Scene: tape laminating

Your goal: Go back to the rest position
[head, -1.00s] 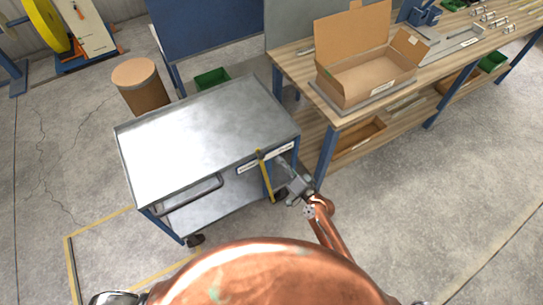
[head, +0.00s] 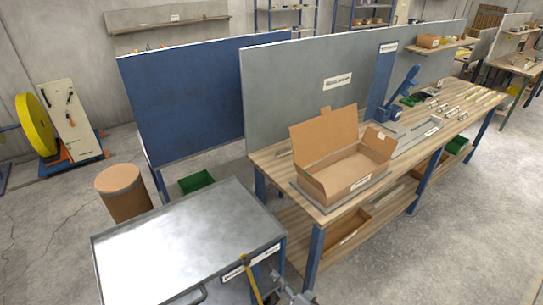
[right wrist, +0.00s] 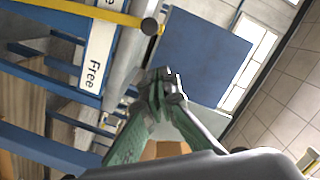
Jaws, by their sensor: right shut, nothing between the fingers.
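My right gripper (head: 283,288) shows only in part at the bottom edge of the head view, beside the right front corner of the metal cart (head: 130,227). In the right wrist view my right gripper (right wrist: 162,82) has its green fingers together, with nothing between them. My left gripper is not in view.
A yellow strip (head: 252,281) hangs at the cart's labelled edge, close to my right gripper. An open cardboard box (head: 350,184) sits on the wooden workbench (head: 272,158). A brown drum (head: 124,194) and a green bin (head: 196,181) stand behind the cart. Bare floor (head: 465,210) lies right of the bench.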

